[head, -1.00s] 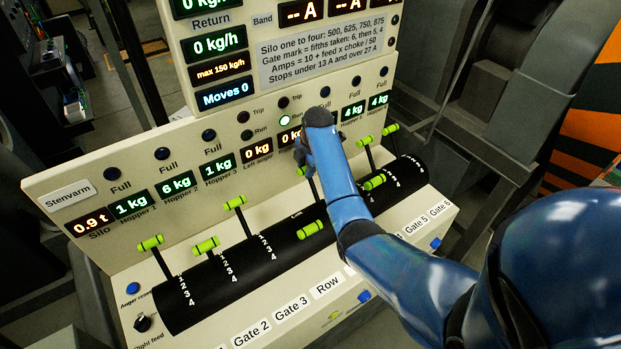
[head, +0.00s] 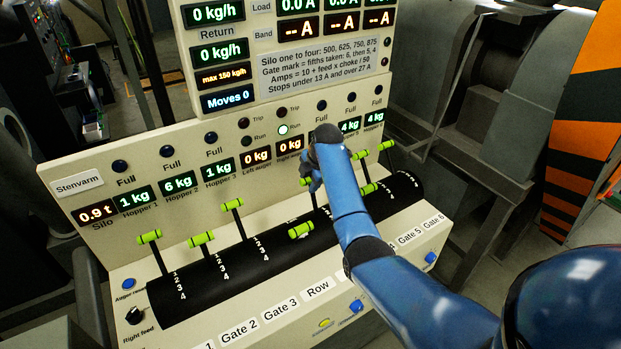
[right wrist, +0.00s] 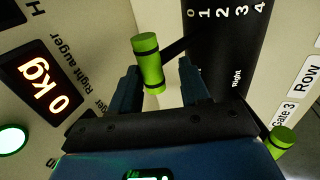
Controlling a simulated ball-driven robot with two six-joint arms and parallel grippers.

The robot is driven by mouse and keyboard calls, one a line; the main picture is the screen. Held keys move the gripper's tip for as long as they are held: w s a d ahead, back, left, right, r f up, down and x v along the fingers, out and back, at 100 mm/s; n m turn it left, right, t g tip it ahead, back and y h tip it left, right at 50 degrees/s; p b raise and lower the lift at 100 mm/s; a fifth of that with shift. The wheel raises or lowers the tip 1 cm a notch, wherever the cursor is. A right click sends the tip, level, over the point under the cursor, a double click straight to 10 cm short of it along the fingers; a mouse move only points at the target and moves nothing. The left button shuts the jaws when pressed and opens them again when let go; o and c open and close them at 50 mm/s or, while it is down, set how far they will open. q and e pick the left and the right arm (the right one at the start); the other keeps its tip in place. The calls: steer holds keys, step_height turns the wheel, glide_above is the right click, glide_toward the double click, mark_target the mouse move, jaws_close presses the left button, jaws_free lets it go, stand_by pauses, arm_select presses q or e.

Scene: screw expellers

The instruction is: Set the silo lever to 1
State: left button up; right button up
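The panel carries several levers with green handles along a black drum (head: 270,250). No visible lever label reads Silo; a "Silo" readout (head: 96,213) of 0.9 t is at the left. My right gripper (head: 314,183) is at a lever in the middle of the row. In the right wrist view its fingers (right wrist: 160,85) are spread, with that lever's green handle (right wrist: 148,62) between them; I cannot tell if they touch it. A "0 1 2 3 4" scale and the word "Right" (right wrist: 236,78) are on the drum beside it. My left gripper is out of view.
Neighbouring handles stand close by: one (head: 301,230) is tipped low towards the front, and others (head: 149,237) (head: 232,204) are to the left. My right forearm hides some labels between Row (head: 318,288) and Gate 5 (head: 410,237). The display board (head: 320,70) rises behind.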

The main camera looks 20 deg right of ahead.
steer(key=shift+o, duration=0.2)
steer(key=shift+s+d+r, duration=0.1)
steer(key=shift+d+r, duration=0.05)
steer(key=shift+r, duration=0.05)
steer(key=shift+s+r, duration=0.1)
steer(key=shift+r, duration=0.35)
steer(key=b+v, duration=0.2)
steer(key=v, duration=0.7)
steer(key=shift+s+r, duration=0.25)
steer(key=shift+r, duration=0.1)
